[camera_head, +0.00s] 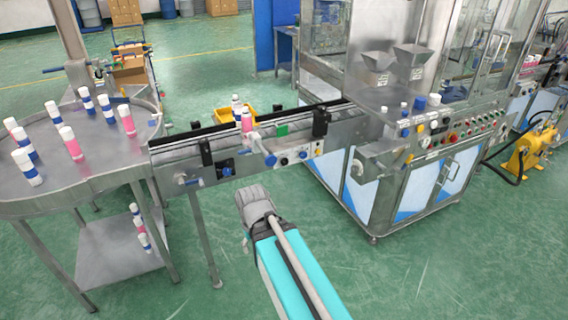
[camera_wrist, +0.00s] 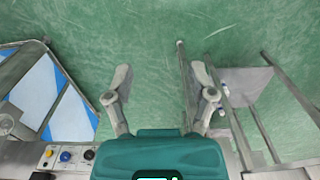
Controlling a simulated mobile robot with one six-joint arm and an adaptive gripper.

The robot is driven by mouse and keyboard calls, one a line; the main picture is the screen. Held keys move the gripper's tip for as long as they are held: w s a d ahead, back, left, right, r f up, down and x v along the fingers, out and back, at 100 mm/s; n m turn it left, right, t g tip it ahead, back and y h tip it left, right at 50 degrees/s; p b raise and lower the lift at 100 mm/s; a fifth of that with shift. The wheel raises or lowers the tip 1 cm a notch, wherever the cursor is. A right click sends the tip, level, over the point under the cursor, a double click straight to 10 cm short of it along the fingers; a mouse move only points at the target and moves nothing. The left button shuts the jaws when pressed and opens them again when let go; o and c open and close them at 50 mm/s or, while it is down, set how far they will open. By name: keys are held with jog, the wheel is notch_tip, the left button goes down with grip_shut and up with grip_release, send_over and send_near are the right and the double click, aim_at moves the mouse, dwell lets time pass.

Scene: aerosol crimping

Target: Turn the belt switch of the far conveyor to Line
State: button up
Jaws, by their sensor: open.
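A conveyor (camera_head: 205,150) runs from the round table to the big machine in the middle of the head view. Its front side has a small panel (camera_head: 290,158) with dark knobs and a blue button. My wrist view shows a panel with yellow, blue and black knobs (camera_wrist: 66,156) at the lower left. Their labels and settings are too small to read. Another conveyor (camera_head: 545,72) shows partly at the far right; I cannot make out a switch on it. My gripper (camera_wrist: 161,72) is open and empty, with its fingers spread over green floor. Its fingers are not clear in the head view.
A round steel table (camera_head: 70,195) with several pink and blue-banded cans stands at the left. The crimping machine (camera_head: 390,130) with its button panel stands at the right. A yellow pump (camera_head: 535,150) sits beyond it. The green floor in front is open.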

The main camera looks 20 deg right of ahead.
jog(key=w+f+t+y+b, duration=0.45)
jog(key=w+b, duration=0.25)
jog(key=w, duration=0.2)
jog(key=m+t+h+b, duration=0.4)
jog(key=m+t+b, duration=0.6)
jog(key=t+b, duration=0.55)
send_near(286, 162)
jog(key=s+r+g+b, duration=0.2)
jog(key=s, duration=0.2)
jog(key=shift+w+d+f, duration=0.1)
jog(key=shift+w+f, duration=0.05)
jog(key=w, duration=1.3)
jog(key=shift+w+a, duration=0.2)
jog(key=shift+w, duration=0.2)
